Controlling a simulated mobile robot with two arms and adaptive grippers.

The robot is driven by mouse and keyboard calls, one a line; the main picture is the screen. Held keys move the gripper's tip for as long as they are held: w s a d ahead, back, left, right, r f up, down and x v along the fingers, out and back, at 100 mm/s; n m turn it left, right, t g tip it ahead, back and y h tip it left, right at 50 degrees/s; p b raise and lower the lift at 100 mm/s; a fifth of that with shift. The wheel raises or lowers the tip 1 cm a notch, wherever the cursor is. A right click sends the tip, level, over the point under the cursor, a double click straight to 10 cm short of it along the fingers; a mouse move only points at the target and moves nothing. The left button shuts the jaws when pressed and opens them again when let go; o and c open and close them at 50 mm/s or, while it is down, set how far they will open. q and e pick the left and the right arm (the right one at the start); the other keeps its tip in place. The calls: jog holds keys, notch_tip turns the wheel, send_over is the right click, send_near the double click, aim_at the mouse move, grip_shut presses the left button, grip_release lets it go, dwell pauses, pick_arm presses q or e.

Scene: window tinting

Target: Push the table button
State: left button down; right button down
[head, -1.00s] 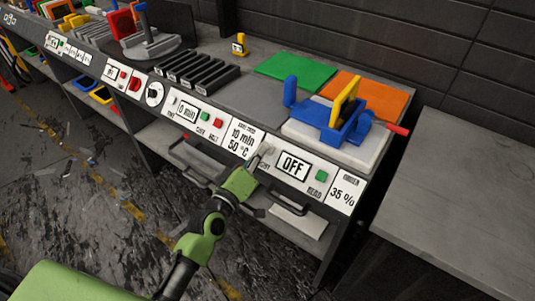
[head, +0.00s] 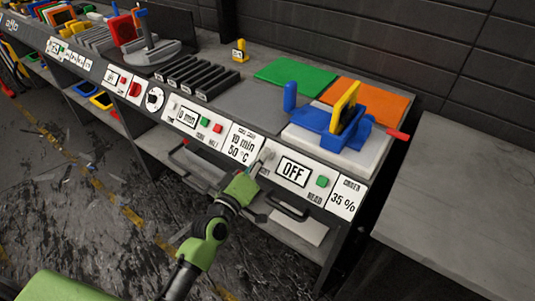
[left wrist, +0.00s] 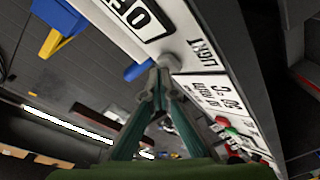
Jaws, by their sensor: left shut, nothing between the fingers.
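A small grey round button (head: 268,154) labelled LIGHT sits on the white front panel of the workbench, left of the OFF display (head: 294,171). It also shows in the left wrist view (left wrist: 168,62), just ahead of my fingertips. My left gripper (head: 257,170) is shut and empty, its tips pointing at the button. In the left wrist view the fingertips (left wrist: 158,76) meet right beside the button; I cannot tell whether they touch it. A green button (head: 322,181) sits right of the OFF display. My right gripper is not in view.
The workbench top carries a blue and yellow clamp device (head: 335,122), a green sheet (head: 295,76) and an orange sheet (head: 368,98). A dark drawer handle (head: 287,210) juts out below the panel. A bare grey table (head: 460,200) stands at right.

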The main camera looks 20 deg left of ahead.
pick_arm(q)
jog(key=shift+f, duration=0.1)
dwell(0.6)
jog(key=shift+w+d+f, duration=0.1)
jog(key=shift+w+f, duration=0.1)
jog(key=shift+w, duration=0.05)
